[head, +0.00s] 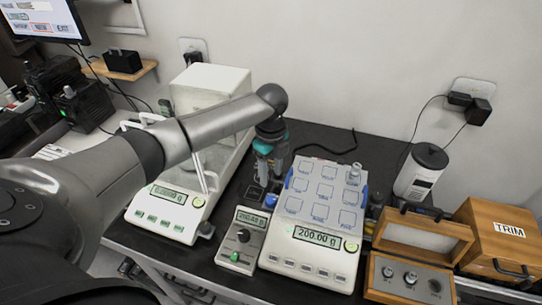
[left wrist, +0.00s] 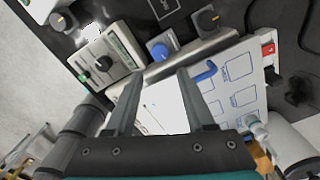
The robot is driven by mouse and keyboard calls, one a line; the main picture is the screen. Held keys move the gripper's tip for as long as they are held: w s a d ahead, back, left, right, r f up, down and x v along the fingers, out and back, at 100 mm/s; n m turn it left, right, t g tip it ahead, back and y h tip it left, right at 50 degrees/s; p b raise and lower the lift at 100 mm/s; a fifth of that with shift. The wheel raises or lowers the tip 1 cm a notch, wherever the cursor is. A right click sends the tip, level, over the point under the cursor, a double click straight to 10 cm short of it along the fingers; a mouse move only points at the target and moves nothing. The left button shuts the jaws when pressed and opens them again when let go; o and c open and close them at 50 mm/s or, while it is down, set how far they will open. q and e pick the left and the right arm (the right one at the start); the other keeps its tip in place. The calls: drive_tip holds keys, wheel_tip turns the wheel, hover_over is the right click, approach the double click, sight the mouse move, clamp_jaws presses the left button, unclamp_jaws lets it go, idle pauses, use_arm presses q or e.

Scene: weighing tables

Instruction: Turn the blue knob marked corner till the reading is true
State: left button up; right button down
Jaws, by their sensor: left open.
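The blue knob (head: 270,200) stands at the far left corner of the right-hand scale (head: 312,262). It also shows in the left wrist view (left wrist: 159,50), just beyond my fingertips. The scale's display (head: 318,237) reads 200.00 g. A metal weight (head: 353,173) stands at the far right of its marked pan (head: 295,205). A small box (head: 240,250) with a black knob has a display that looks like 200.00 g. My left gripper (head: 264,178) points down behind the blue knob, open and empty (left wrist: 157,80); the fingers are apart from the knob. My right gripper is out of view.
A white balance with a tall housing (head: 225,85) stands left of my gripper. A white device (head: 420,172), an open wooden weight case (head: 390,285) and a TRIM box (head: 500,240) stand right.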

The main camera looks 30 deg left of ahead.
use_arm(q)
drive_tip(key=shift+r, duration=2.4)
drive_tip(key=shift+f, duration=0.1)
